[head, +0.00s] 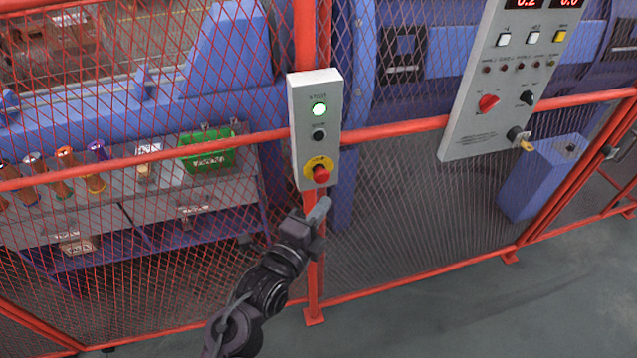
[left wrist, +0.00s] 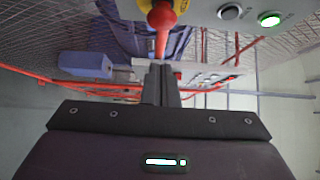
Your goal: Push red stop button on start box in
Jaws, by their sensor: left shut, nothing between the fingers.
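The start box (head: 304,145) is a light grey box on a red fence post. It has a lit green button (head: 319,109) at the top, a black button (head: 319,135) in the middle and the red stop button (head: 321,174) on a yellow plate at the bottom. My left gripper (head: 322,207) is shut and empty, just below the red button. In the left wrist view the closed fingers (left wrist: 160,75) point toward the red button (left wrist: 161,17), which shows at the top edge. A gap seems to lie between fingertips and button. My right gripper is not in view.
Red mesh fence (head: 220,150) runs on both sides of the post. A larger control panel (head: 500,85) with a red knob hangs to the right. Behind the mesh, a shelf holds a green crate (head: 207,156) and several spools. Grey floor (head: 450,310) in front is clear.

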